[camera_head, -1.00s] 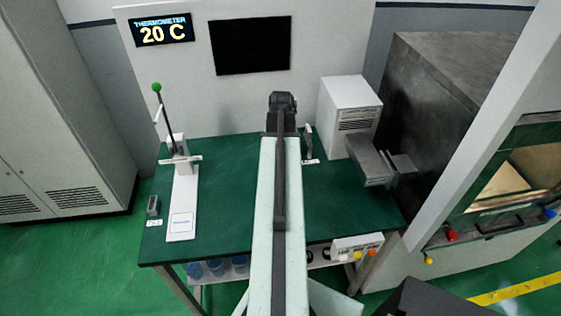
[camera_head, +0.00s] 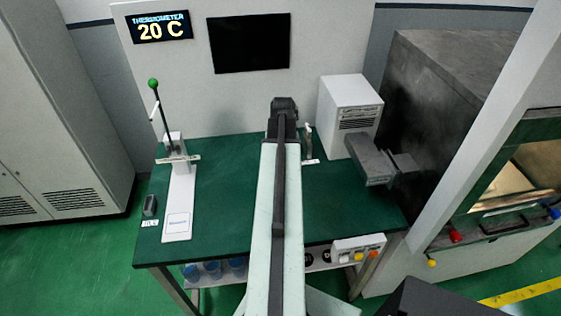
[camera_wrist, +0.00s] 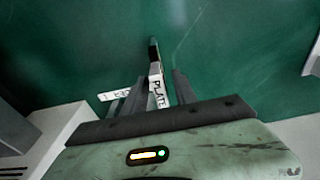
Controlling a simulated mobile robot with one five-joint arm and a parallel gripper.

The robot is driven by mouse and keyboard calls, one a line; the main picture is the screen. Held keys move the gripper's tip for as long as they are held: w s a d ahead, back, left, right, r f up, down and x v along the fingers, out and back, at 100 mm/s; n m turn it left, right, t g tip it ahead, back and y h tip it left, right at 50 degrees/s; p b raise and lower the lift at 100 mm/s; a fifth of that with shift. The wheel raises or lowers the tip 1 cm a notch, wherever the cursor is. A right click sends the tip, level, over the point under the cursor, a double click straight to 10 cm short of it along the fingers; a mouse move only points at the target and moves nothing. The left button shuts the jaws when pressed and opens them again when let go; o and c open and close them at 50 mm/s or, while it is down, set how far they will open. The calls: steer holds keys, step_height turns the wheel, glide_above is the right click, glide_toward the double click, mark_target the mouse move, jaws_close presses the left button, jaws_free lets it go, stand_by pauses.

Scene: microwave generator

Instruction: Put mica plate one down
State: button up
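A plate marked with letters that seem to read "PLAT" (camera_wrist: 156,88) shows in the wrist view, seen nearly edge-on, white with a dark far end. It stands between the two grey fingers of my gripper (camera_wrist: 153,88). Narrow gaps show between the plate and the fingers, so my gripper looks open around it. In the head view my arm hides the fingers. A thin upright piece (camera_head: 308,142) stands just right of my arm there; I cannot tell whether it is the same plate. What supports the plate's base is hidden.
The green table (camera_head: 225,190) has free room left of my arm. A lever stand (camera_head: 181,190) is at its left, beside a small dark block (camera_head: 150,205). The white generator box (camera_head: 350,103) with its grey duct (camera_head: 370,160) is close on the right. A thermometer display (camera_head: 160,27) reads 20 C.

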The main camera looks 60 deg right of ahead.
steer(key=r+p, duration=0.8)
steer(key=a+r+p, duration=0.1)
steer(key=r+p, duration=0.3)
steer(key=shift+s+r, duration=0.2)
steer(key=shift+s, duration=0.2)
steer(key=shift+f, duration=0.1)
